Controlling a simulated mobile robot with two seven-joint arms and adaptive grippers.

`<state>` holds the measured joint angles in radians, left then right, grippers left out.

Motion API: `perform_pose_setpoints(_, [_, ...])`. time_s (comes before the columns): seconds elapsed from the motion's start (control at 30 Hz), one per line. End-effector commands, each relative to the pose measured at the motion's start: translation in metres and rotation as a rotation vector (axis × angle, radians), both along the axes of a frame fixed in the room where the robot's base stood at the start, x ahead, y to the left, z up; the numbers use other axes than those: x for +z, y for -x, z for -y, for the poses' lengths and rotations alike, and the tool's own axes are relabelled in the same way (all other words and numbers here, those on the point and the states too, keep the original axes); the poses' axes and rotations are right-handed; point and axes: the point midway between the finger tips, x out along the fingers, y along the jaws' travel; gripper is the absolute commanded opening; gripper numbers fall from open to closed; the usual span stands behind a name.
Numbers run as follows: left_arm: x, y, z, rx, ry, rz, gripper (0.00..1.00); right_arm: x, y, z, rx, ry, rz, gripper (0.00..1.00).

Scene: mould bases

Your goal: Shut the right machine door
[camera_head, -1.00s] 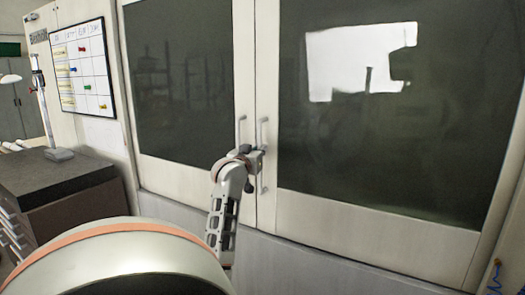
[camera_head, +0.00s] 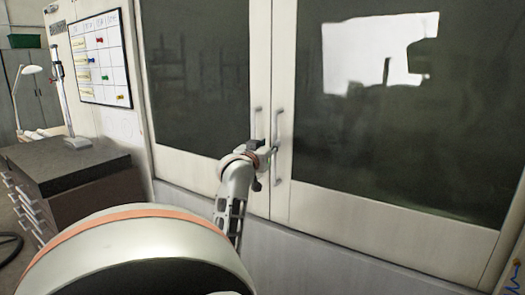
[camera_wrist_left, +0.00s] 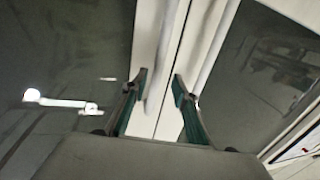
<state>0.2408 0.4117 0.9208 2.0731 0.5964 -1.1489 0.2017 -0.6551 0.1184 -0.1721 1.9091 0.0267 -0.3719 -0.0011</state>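The right machine door (camera_head: 400,214) has a cream frame around a large dark window. It looks about flush with the left door (camera_head: 205,168), with a thin seam between them. The right door's upright bar handle (camera_head: 277,128) stands beside the left door's handle (camera_head: 256,125). My left gripper (camera_head: 268,152) is at the right handle, partly hiding it. In the left wrist view, my left gripper (camera_wrist_left: 158,80) has its fingers apart, with one handle bar (camera_wrist_left: 165,50) appearing between them; contact is unclear. The other bar (camera_wrist_left: 215,45) lies outside the fingers. My right gripper is not in view.
A dark-topped drawer cabinet (camera_head: 75,160) stands at the left, with a lamp (camera_head: 30,70) beyond it. A whiteboard (camera_head: 100,58) hangs on the panel left of the doors. The right door's window carries a bright white reflection (camera_head: 350,55).

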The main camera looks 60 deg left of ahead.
Motion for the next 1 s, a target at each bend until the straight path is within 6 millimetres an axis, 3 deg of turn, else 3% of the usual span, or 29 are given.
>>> perform_pose_setpoints(0.2, [-0.001, 0.033, 0.029, 0.001, -0.002, -0.002, 0.28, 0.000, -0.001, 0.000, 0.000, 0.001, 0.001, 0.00])
perform_pose_setpoints(0.4, [0.000, 0.049, 0.044, 0.002, -0.001, -0.001, 0.28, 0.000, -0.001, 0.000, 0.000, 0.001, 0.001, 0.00])
perform_pose_setpoints(1.0, [0.000, 0.053, 0.048, 0.001, -0.001, -0.001, 0.28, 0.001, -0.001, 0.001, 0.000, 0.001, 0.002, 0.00])
